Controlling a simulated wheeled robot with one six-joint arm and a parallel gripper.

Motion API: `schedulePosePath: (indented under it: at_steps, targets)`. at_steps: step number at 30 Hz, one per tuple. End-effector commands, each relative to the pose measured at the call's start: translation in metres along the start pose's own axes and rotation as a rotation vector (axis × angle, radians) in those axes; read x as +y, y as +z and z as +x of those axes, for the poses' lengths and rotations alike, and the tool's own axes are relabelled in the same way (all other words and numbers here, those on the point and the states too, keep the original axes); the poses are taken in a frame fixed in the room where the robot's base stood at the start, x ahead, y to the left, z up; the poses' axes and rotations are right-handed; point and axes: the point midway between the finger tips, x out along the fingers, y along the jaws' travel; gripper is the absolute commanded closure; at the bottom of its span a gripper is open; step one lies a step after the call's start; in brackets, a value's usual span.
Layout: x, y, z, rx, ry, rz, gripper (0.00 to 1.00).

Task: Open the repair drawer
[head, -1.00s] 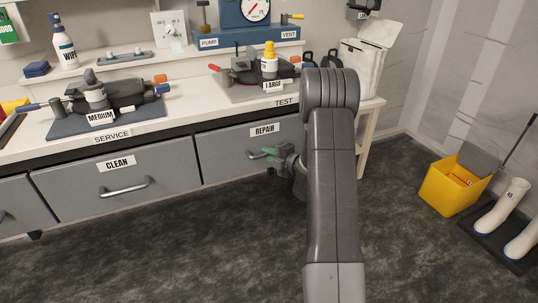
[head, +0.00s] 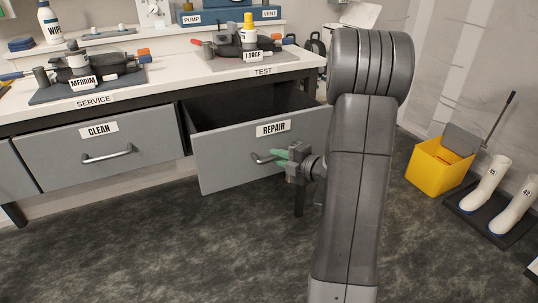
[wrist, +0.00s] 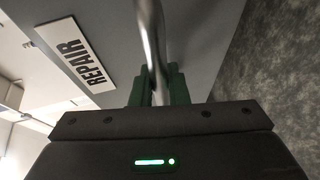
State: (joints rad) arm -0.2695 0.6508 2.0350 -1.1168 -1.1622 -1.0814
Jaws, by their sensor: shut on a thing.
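The repair drawer (head: 229,162) is a grey drawer under the bench, pulled well out, with a dark interior that looks empty where I can see it. Its white REPAIR label (head: 273,129) also shows in the wrist view (wrist: 75,55). My gripper (head: 283,157), with green fingers, is shut on the metal handle (head: 262,159) at the drawer front. In the wrist view the handle (wrist: 154,45) runs between the green fingers (wrist: 159,88). My arm hides the space to the right of the drawer.
The closed CLEAN drawer (head: 70,160) is to the left. The bench top (head: 165,72) holds the MEDIUM and LARGE units. A yellow bucket (head: 440,168) and white boots (head: 487,183) stand at the right. The floor in front of the drawer is clear.

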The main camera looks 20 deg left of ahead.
Motion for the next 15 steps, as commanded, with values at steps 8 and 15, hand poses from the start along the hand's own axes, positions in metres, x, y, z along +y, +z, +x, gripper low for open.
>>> schedulePosePath:
  at_steps: [8,15]
  targets:
    - [-0.015,-0.023,-0.058,-0.004,-0.002,0.002,1.0]
    - [-0.018,-0.033,-0.08,-0.002,-0.003,0.002,1.0]
